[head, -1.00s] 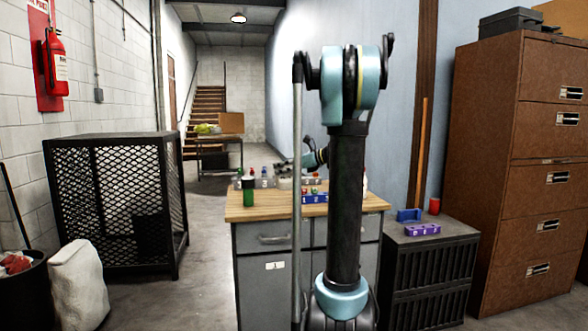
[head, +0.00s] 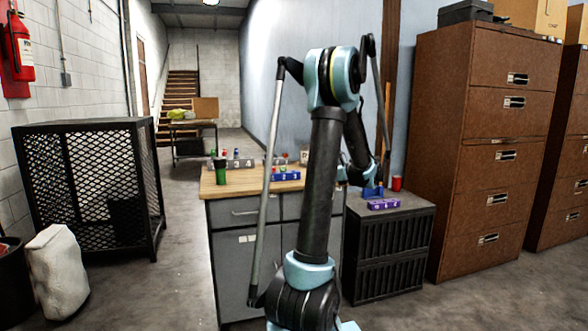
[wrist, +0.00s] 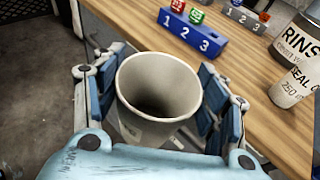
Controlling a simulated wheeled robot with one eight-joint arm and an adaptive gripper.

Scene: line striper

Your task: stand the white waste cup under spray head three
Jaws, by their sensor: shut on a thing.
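In the wrist view the white cup (wrist: 158,92) sits upright-looking and empty between the pads of my gripper (wrist: 160,100), which is shut on it. The cup is beside the desk's front edge. A blue block marked 1, 2, 3 (wrist: 192,36) holds small red and green pieces on the desk, and also shows in the head view (head: 286,176). I cannot make out which part is spray head three.
A jar lettered RINS (wrist: 296,60) and a grey numbered block (wrist: 243,18) stand on the wooden desk (wrist: 130,16). A green container (head: 221,172) stands at its left. The black cabinet (head: 390,250) bears a purple block (head: 384,204) and a red cup (head: 397,183). Brown drawers (head: 490,150) rise right.

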